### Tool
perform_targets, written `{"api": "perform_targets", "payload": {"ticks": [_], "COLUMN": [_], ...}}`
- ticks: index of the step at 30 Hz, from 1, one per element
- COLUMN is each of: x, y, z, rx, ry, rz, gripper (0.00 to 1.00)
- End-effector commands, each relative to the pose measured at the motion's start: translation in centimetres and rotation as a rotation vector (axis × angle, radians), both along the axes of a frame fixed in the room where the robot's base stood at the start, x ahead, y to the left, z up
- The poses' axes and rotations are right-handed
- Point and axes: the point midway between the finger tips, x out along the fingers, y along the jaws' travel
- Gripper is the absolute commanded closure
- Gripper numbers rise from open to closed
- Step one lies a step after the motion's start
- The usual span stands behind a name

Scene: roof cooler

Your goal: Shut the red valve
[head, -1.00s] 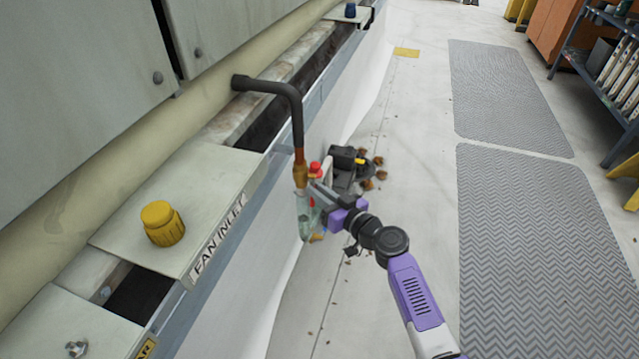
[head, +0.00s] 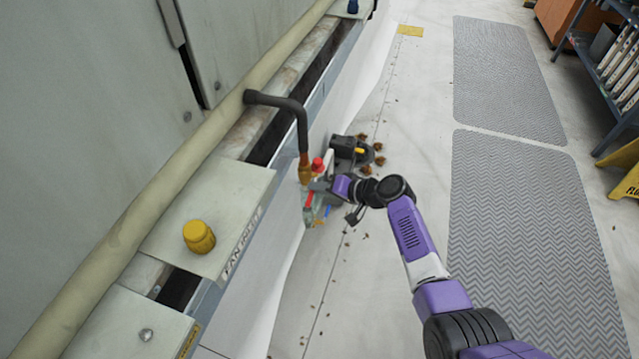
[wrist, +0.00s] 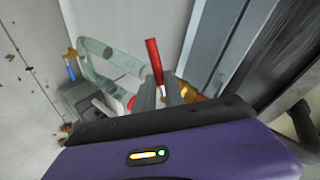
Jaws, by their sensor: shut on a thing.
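The red lever handle (head: 309,199) of the valve is at the lower end of the dark bent pipe (head: 300,125), by a copper-coloured fitting (head: 305,170). My gripper (head: 314,186) is at this handle. In the wrist view my gripper (wrist: 161,92) is shut on the red handle (wrist: 153,54), whose long end sticks out past the fingertips. A brass part (wrist: 188,92) shows right beside the fingers. The valve body is mostly hidden by my gripper. A clear hose (wrist: 108,55) curves nearby, with a blue lever (wrist: 71,70) at its far end.
A red-capped part (head: 318,164) and a dark device (head: 350,152) are close behind my gripper. The cooler panel with a yellow knob (head: 199,236) borders the left. Grey mats (head: 520,230) lie on open floor at right. Brown debris is scattered on the floor.

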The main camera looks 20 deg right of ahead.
Motion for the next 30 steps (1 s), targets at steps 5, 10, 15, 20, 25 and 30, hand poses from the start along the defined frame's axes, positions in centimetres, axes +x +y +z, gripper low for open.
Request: {"api": "perform_targets", "payload": {"ticks": [5,10,15,20,25,30], "x": [0.2,0.3,0.4,0.4,0.4,0.4], "y": [-0.2,-0.2,-0.3,-0.3,-0.3,-0.3], "z": [0.8,1.1,1.5,1.6,1.7,1.8], "rx": [0.09,0.164,0.217,0.249,0.266,0.269], "ry": [0.121,0.221,0.294,0.338,0.361,0.365], "rz": [-0.003,-0.003,-0.005,-0.003,-0.004,-0.005], "gripper": [1.0,1.0,1.0,1.0,1.0,1.0]}}
